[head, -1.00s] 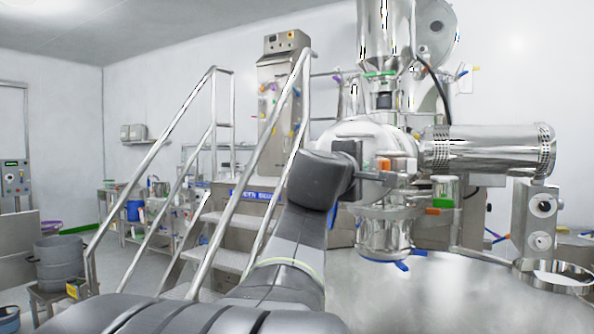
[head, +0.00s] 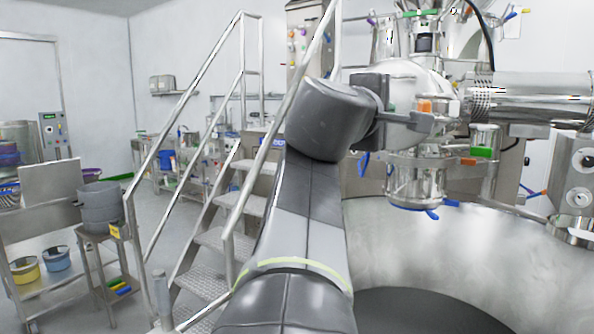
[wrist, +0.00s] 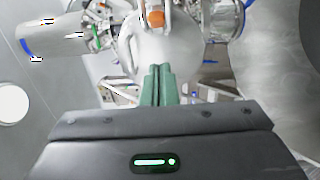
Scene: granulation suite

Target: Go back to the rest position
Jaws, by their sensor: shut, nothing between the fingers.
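My gripper shows in the wrist view (wrist: 158,68), its two green fingers together with nothing held between them. The fingers point toward the rounded steel body of the processing machine (wrist: 165,50), which lies beyond them. I cannot tell the exact gap. In the head view my arm rises from the bottom centre and bends right at the wrist, in front of the machine (head: 420,80). The fingertips are hard to make out there.
Metal stairs with handrails (head: 235,200) stand just left of my arm. A large round steel surface (head: 450,255) lies at lower right. Open floor (head: 190,240) shows between stand and stairs.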

